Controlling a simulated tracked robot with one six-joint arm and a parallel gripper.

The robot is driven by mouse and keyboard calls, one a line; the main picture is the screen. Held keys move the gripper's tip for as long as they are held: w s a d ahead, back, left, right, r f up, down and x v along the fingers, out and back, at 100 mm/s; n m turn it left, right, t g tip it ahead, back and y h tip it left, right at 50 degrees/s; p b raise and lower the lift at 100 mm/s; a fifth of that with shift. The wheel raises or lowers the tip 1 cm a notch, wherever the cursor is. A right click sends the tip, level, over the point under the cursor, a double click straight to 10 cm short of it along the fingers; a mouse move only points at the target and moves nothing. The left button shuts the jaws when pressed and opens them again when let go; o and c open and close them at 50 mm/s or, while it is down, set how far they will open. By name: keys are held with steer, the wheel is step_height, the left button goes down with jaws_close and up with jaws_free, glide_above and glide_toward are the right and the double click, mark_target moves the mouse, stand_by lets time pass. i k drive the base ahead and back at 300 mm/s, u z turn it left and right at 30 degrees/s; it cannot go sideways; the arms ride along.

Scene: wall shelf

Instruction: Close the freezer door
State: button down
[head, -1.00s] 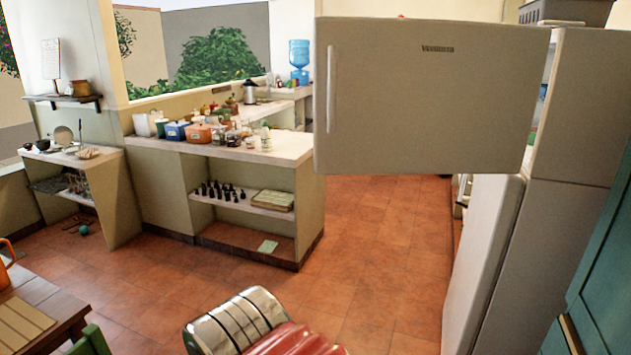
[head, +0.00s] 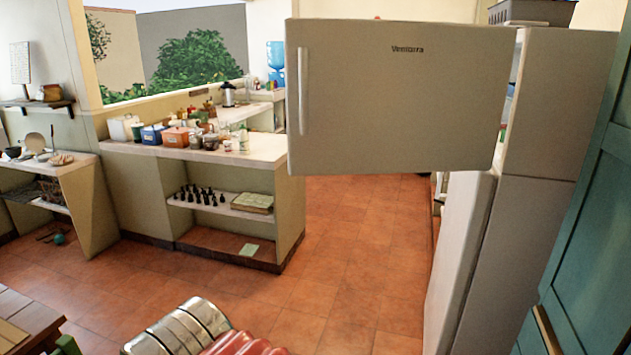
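The freezer door (head: 400,110) is the upper door of a white fridge (head: 556,120) at the right in the head view. It stands wide open, swung out to the left of the fridge body, with its outer face towards me. Its vertical handle (head: 303,90) is on the door's left edge. The lower fridge door (head: 460,260) looks closed or nearly so; I cannot tell which. The freezer's inside is mostly hidden behind the door.
A counter (head: 200,152) with pots and jars stands at the left, with shelves below. A wooden table (head: 25,315) is at the lower left. A teal cabinet (head: 590,230) is close at the right. The tiled floor (head: 340,240) between is clear.

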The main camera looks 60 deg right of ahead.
mark_target(364, 96)
steer(key=z, duration=0.05)
steer(key=i, duration=1)
steer(key=z, duration=1.25)
